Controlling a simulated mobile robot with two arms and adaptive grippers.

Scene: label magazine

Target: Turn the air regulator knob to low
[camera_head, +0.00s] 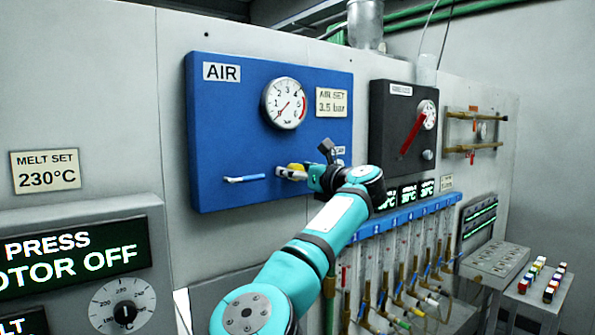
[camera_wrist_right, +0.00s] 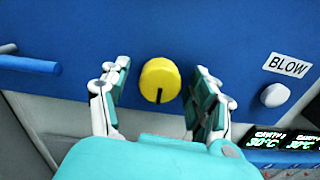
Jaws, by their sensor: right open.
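The air regulator knob (camera_wrist_right: 160,80) is round and yellow with a dark pointer mark, and the mark points toward the bottom of the right wrist view. In the head view the knob (camera_head: 297,168) sits low on the blue AIR panel (camera_head: 225,120), partly covered by my gripper. My right gripper (camera_wrist_right: 158,88) is open, with one finger on each side of the knob and a visible gap to it on both sides. In the head view the right gripper (camera_head: 308,172) is at the panel's lower right. My left gripper is not in view.
A pressure gauge (camera_head: 286,103) and a plate reading "AIR SET 3.5 bar" (camera_head: 331,103) are above the knob. A blue lever (camera_head: 245,179) is to its left. A grey button (camera_wrist_right: 274,95) below the BLOW label is to its right. A black panel with a red lever (camera_head: 411,135) is further right.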

